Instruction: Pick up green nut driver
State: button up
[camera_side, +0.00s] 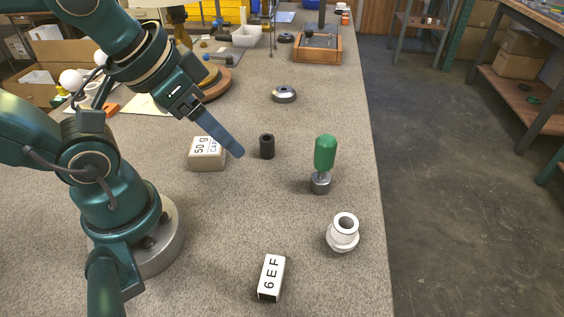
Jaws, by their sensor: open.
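The green nut driver (325,154) stands upright on the right side of the grey worktop. Its green handle is on top and its metal end (320,184) is at the bottom. My gripper (236,151) is to the left of the nut driver, above the worktop and apart from it. The gripper is angled down to the right and is open. Its fingers overlap in this view, so the gap between them is hidden. Nothing shows in its grasp.
A small black cylinder (267,146) stands between gripper and nut driver. A tan block (207,153) is left of it. A metal ring (284,94) lies behind. A white fitting (342,232) and a labelled white block (271,277) are in front. The worktop's right edge is near the nut driver.

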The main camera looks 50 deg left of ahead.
dwell(0.3)
jog(key=w+a+r+m+t+y, duration=0.1)
jog(key=w+a+r+t+y, duration=0.15)
jog(key=w+r+t, duration=0.45)
jog(key=m+h, duration=0.9)
jog(key=h, duration=0.1)
send_over(325, 139)
jog(key=w+a, duration=0.1)
jog(key=w, duration=0.2)
notch_tip(325, 139, down, 6)
jog(key=s+f+h, duration=0.1)
jog(key=f, duration=0.1)
jog(key=s+f+g+h, duration=0.1)
jog(key=f, duration=0.1)
jog(key=s+d+f+g+h, duration=0.1)
jog(key=shift+f+m, duration=0.3)
jog(key=shift+f, duration=0.1)
jog(key=shift+n+g+y, duration=0.35)
jog(key=shift+n+g, duration=0.05)
jog(key=shift+n, duration=0.4)
jog(key=f, duration=0.2)
jog(key=s+a+f, duration=0.1)
jog(key=f, duration=0.1)
jog(key=shift+x, duration=2.5)
jog(key=shift+w+a, duration=0.1)
